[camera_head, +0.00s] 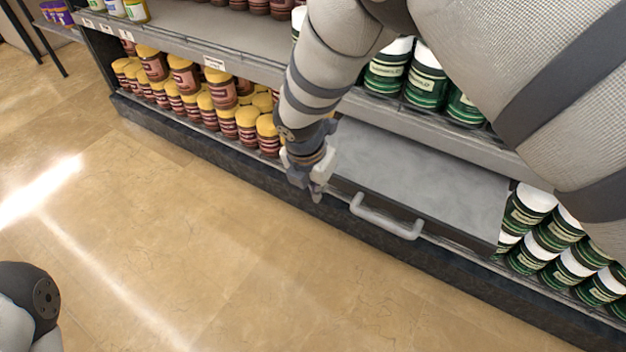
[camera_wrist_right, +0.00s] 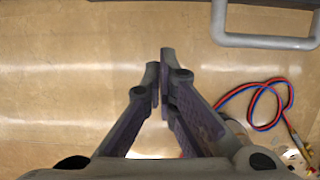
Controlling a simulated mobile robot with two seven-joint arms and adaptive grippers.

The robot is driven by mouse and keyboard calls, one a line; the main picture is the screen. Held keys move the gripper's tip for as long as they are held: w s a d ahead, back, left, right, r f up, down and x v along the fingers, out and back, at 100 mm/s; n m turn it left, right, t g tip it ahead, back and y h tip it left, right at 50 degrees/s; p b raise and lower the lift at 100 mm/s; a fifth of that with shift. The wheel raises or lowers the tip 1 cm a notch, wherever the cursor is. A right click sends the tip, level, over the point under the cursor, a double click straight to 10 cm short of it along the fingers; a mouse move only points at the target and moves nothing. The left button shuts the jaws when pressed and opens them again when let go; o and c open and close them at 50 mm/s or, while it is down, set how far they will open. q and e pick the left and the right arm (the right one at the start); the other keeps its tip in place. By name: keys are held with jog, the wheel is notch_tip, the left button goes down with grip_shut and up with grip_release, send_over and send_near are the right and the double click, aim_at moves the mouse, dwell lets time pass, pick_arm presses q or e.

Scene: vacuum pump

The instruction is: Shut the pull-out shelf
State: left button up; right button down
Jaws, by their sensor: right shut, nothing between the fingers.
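The pull-out shelf (camera_head: 420,175) is a flat grey panel low in the store rack, with a dark front edge and a light grey bar handle (camera_head: 386,217). The panel sticks out a little from under the shelf board above it. My right gripper (camera_head: 316,192) points down just left of the handle, apart from it, near the shelf's left front corner. Its fingers are shut and empty. In the right wrist view the handle (camera_wrist_right: 265,42) shows at the top right, clear of the fingertips (camera_wrist_right: 162,80). My left gripper is out of view; only part of my left arm shows at the lower left.
Brown jars with yellow lids (camera_head: 220,90) stand left of the shelf, and green jars with white lids (camera_head: 540,235) stand right of it. More green jars (camera_head: 425,80) stand above. A red and blue cable (camera_wrist_right: 275,95) shows in the wrist view. The tan floor (camera_head: 220,260) in front is clear.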

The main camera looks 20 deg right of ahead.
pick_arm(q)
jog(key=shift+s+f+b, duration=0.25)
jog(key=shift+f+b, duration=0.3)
pick_arm(e)
jog(key=w+d+f, duration=0.1)
jog(key=d, duration=0.1)
jog(key=w+d+f, duration=0.1)
jog(key=w+f, duration=0.1)
jog(key=shift+d+f, duration=0.15)
jog(key=shift+d, duration=0.2)
jog(key=shift+w+d, duration=0.1)
jog(key=shift+w, duration=0.05)
